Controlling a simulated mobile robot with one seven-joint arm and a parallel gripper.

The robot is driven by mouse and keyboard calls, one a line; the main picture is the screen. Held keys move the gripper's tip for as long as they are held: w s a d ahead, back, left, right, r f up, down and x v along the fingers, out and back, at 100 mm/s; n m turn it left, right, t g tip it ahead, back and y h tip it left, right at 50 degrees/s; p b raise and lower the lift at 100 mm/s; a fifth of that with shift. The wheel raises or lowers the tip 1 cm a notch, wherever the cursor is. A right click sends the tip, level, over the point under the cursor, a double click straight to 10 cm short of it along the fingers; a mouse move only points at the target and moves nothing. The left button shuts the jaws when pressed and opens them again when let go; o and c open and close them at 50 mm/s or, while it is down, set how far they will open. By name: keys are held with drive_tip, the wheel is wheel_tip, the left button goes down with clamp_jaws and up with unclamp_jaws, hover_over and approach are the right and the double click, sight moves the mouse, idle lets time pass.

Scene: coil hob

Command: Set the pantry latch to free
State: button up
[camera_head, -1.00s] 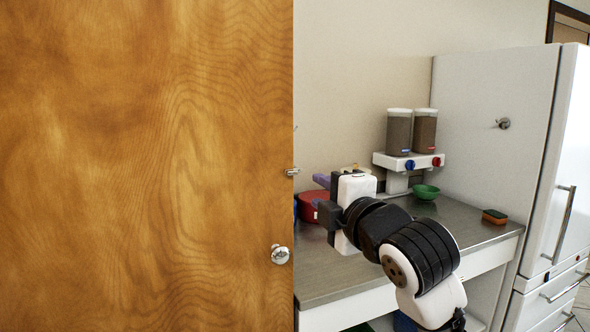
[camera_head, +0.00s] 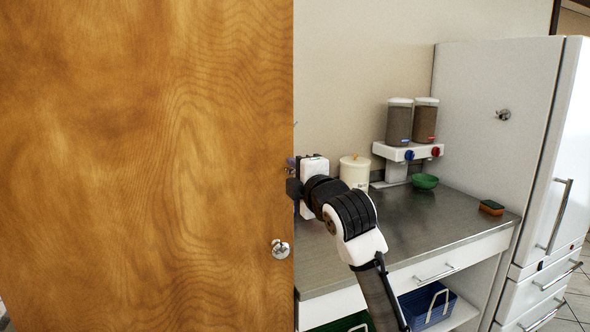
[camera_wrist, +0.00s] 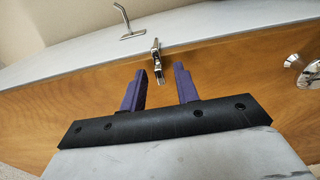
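The wooden pantry door (camera_head: 150,160) fills the left half of the head view, with a round metal knob (camera_head: 280,249) near its right edge. In the wrist view a small metal latch (camera_wrist: 157,62) sits at the door's edge, just beyond my fingertips and roughly between them. My gripper (camera_wrist: 158,80) is open and empty, its two purple fingers apart. The latch looks apart from the fingers; which setting it is in I cannot tell. In the head view my gripper (camera_head: 292,175) is beside the door edge, its fingers mostly hidden, and the latch is hidden there.
A metal counter (camera_head: 420,226) right of the door holds a cream canister (camera_head: 354,172), a two-jar dispenser (camera_head: 408,151), a green bowl (camera_head: 425,181) and a sponge (camera_head: 491,207). A white fridge (camera_head: 490,120) stands at the right. A metal handle (camera_wrist: 124,22) shows beyond the latch.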

clamp_jaws()
idle(0.5)
drive_tip(key=m, duration=0.3)
drive_tip(key=shift+w+r, duration=0.1)
drive_tip(key=shift+r, duration=0.2)
drive_tip(key=shift+w+d+r+m+p, duration=0.25)
drive_tip(key=shift+m+p, duration=0.4)
drive_tip(key=shift+m, duration=1.8)
drive_tip(key=shift+d+r+m+p, duration=0.35)
drive_tip(key=shift+m+p, duration=0.25)
drive_tip(key=shift+m, duration=1.9)
drive_tip(key=shift+w+d+r+m+p, duration=0.2)
drive_tip(key=shift+d+m+p, duration=0.35)
drive_tip(key=shift+m, duration=1.9)
drive_tip(key=shift+a, duration=0.1)
